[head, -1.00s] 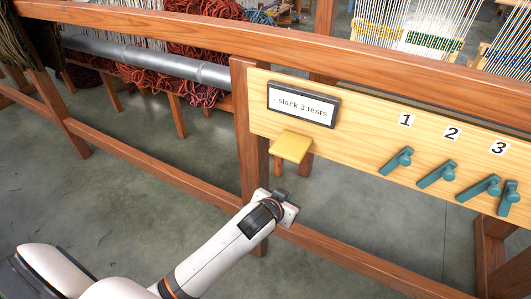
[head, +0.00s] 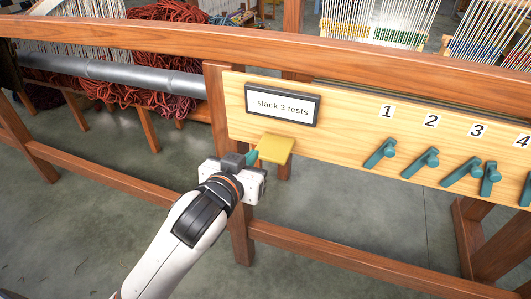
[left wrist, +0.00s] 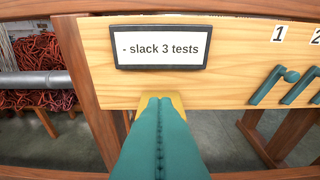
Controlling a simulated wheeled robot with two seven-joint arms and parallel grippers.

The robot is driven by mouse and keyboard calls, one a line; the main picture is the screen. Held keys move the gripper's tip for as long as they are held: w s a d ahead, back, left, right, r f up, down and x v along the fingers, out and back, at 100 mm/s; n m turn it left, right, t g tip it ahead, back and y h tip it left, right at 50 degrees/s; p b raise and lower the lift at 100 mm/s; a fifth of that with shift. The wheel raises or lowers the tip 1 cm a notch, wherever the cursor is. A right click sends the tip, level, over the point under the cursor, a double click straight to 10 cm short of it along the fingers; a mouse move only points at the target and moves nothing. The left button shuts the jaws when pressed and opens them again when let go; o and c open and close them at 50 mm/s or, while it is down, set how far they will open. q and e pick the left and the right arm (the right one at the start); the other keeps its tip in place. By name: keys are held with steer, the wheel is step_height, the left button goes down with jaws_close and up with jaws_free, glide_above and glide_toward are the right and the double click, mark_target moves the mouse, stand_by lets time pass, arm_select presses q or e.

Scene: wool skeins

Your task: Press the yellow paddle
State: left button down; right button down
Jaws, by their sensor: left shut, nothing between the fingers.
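The yellow paddle (head: 275,148) sticks out from the lower edge of the light wooden panel, under the sign, in the head view. In the left wrist view only parts of the paddle (left wrist: 176,102) show behind the fingers. My left gripper (head: 252,157) is shut, with teal fingertips close to the paddle's left side in the head view. The closed fingers (left wrist: 158,135) fill the lower middle of the left wrist view and point at the paddle. I cannot tell whether they touch it. My right gripper is not in view.
A framed sign (head: 282,104) reading "- slack 3 tests" is on the panel (head: 345,128). Teal levers (head: 380,153) under numbers stand to the right. A wooden post (head: 219,105) and a lower rail (head: 330,265) are close to my arm. Red yarn (head: 150,98) hangs behind.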

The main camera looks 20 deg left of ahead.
arm_select(q)
steer(key=p, duration=0.1)
glide_above(266, 154)
steer(key=s, duration=0.2)
step_height(266, 154, down, 2)
steer(key=f, duration=0.3)
steer(key=shift+w+d, duration=0.1)
steer(key=shift+d, duration=0.25)
steer(key=shift+f, duration=0.75)
steer(key=f+t+b, duration=0.1)
steer(key=f+b, duration=0.1)
steer(key=b, duration=0.3)
steer(key=f+t+b, duration=0.2)
steer(key=b, duration=0.3)
steer(key=shift+s+f+t+b, duration=0.2)
steer(key=shift+f+t+b, duration=0.1)
steer(key=shift+f, duration=0.1)
